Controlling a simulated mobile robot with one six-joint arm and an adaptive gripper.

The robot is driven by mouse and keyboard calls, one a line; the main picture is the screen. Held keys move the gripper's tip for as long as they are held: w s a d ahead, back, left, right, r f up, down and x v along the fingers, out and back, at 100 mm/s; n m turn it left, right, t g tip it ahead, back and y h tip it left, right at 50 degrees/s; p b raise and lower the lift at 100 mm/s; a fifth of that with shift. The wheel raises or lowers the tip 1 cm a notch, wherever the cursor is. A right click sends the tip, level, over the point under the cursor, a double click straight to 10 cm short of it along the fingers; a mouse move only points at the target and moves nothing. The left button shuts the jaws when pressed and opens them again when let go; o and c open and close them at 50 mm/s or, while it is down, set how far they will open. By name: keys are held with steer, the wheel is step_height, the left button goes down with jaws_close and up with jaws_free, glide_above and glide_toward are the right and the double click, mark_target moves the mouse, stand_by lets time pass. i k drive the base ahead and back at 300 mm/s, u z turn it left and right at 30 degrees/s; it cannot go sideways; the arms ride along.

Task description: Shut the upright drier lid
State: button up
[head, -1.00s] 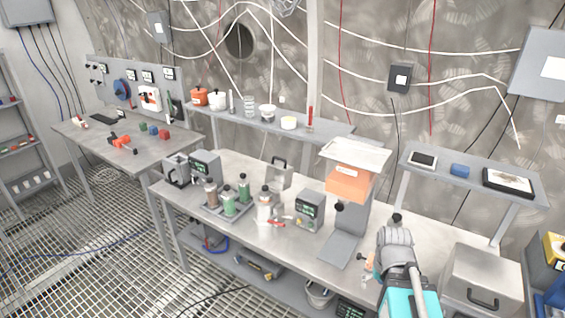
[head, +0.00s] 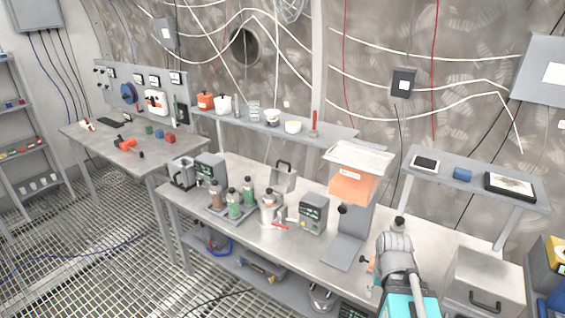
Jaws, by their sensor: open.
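A grey metal panel with a dark handle (head: 283,178) stands upright at the back of the long steel bench, behind the bottles; it looks like the upright lid. Bottles in front hide its lower part, so I cannot tell what it is hinged to. My arm rises at the lower right, over the bench's front, well to the right of the panel and apart from it. No gripper fingers can be made out in the head view.
Bottles on a tray (head: 234,210), a small instrument (head: 313,213) and a tall orange-and-grey device (head: 352,187) crowd the long bench (head: 240,164). A closed grey box (head: 484,282) stands at right. Grating floor (head: 100,260) lies open at left.

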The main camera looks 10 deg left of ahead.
mark_target(282, 179)
steer(key=u, duration=0.4)
steer(key=k, duration=0.45)
steer(key=u, duration=0.95)
steer(key=k, duration=0.85)
steer(key=u, duration=0.45)
steer(key=i, duration=0.8)
steer(key=z, duration=0.95)
steer(key=i, duration=1.35)
steer(key=z, duration=0.45)
